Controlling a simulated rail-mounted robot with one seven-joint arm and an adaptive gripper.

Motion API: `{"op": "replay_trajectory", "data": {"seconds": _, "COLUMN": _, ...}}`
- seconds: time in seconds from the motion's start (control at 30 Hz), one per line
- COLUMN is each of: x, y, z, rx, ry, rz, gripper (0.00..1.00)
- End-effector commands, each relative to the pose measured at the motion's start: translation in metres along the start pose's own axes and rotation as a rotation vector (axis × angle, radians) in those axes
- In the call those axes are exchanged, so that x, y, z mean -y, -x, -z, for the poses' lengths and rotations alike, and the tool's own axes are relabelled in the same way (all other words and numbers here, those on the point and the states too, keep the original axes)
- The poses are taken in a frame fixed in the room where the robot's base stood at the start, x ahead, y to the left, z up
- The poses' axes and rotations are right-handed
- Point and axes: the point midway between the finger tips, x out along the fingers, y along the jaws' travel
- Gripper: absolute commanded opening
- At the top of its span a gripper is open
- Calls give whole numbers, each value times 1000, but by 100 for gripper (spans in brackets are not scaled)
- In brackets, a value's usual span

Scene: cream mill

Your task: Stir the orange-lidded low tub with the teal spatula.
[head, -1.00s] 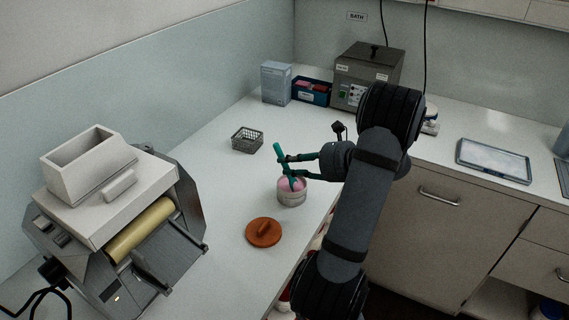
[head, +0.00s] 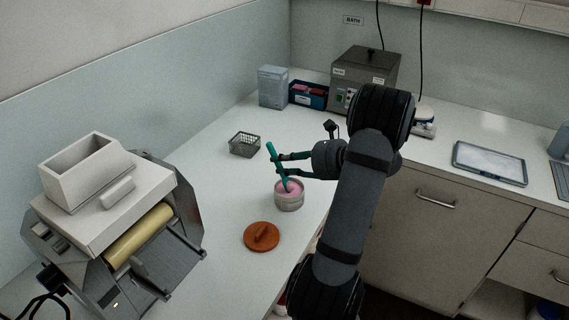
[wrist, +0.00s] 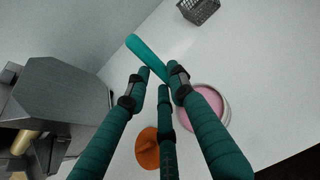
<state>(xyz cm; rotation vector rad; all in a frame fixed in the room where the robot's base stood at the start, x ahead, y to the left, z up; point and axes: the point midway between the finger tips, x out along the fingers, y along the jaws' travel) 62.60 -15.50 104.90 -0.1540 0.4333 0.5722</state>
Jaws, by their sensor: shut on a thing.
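The low tub (head: 289,201) stands open on the counter with pink contents; it also shows in the wrist view (wrist: 226,106). Its orange lid (head: 262,237) lies on the counter in front of it, and partly shows in the wrist view (wrist: 148,150). My gripper (head: 279,165) is shut on the teal spatula (head: 272,152), above the tub. The spatula is tilted, its upper end leaning left, and its lower end reaches into the pink contents. In the wrist view the spatula (wrist: 149,57) crosses between the fingers; its lower end is hidden there.
A roller mill (head: 125,210) stands at the left. A wire basket (head: 245,145) sits behind the tub. A carton (head: 272,87), a blue bin (head: 308,95) and a bath unit (head: 362,75) stand at the back. A tray (head: 489,163) lies at the right. The counter around the tub is mostly clear.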

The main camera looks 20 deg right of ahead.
Motion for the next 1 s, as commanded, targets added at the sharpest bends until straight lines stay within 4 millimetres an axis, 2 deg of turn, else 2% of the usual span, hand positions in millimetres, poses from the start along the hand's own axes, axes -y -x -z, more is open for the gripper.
{"op": "replay_trajectory", "data": {"seconds": 0.03, "x": 0, "y": 3, "z": -7, "rx": 0, "ry": 1, "rz": 0, "gripper": 4}}
{"op": "replay_trajectory", "data": {"seconds": 0.63, "x": 2, "y": 23, "z": -48, "rx": 1, "ry": 1, "rz": 1, "gripper": 4}}
{"op": "replay_trajectory", "data": {"seconds": 1.0, "x": 1, "y": 24, "z": -50, "rx": 0, "ry": 0, "rz": 0, "gripper": 4}}
